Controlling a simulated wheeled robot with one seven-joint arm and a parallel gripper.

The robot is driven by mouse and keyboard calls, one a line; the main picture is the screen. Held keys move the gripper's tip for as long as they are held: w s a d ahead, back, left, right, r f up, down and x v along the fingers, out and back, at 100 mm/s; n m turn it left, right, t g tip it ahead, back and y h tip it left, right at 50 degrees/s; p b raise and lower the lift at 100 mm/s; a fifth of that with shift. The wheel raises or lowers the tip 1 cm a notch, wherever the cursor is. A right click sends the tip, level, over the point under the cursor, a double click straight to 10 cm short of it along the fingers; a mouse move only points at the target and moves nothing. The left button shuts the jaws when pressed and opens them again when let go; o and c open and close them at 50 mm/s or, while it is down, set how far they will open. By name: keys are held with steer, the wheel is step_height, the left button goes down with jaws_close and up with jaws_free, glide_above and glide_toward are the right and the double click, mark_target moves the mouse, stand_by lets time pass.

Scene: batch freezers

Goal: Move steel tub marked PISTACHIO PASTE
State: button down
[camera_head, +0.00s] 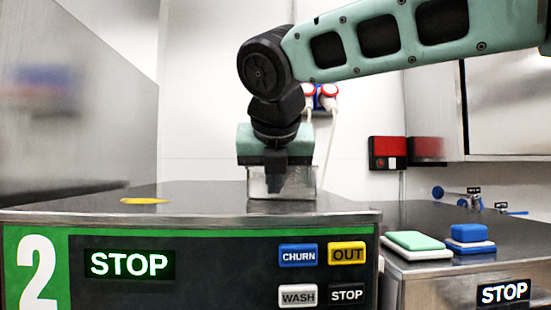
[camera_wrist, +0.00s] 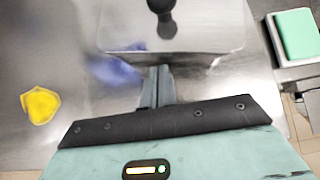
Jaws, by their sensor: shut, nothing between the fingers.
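A steel tub (camera_head: 308,182) stands on the steel top of machine 2, partly hidden behind my gripper (camera_head: 274,188). In the wrist view the steel tub (camera_wrist: 215,35) shows from above, with a black knob on its lid. No marking on it can be read. My gripper (camera_wrist: 156,80) is shut and empty. Its fingertips point at the tub's near side, close to the lid's edge. I cannot tell whether they touch it.
A yellow scraper-like piece (camera_head: 146,201) lies left on the machine top (camera_head: 200,205). Green (camera_head: 414,241) and blue (camera_head: 469,233) blocks lie on white bases on the lower right counter. Taps and a red wall box (camera_head: 387,153) are behind. The machine top left of the tub is mostly clear.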

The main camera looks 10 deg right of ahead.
steer(key=w+p, duration=0.2)
steer(key=w, duration=0.1)
steer(key=w+p, duration=0.1)
steer(key=w, duration=0.1)
steer(key=shift+d+r, duration=0.2)
steer(key=shift+r, duration=0.05)
steer(key=shift+w+f, duration=0.2)
steer(key=shift+w, duration=0.4)
steer(key=shift+s+p, duration=0.15)
steer(key=shift+p, duration=0.15)
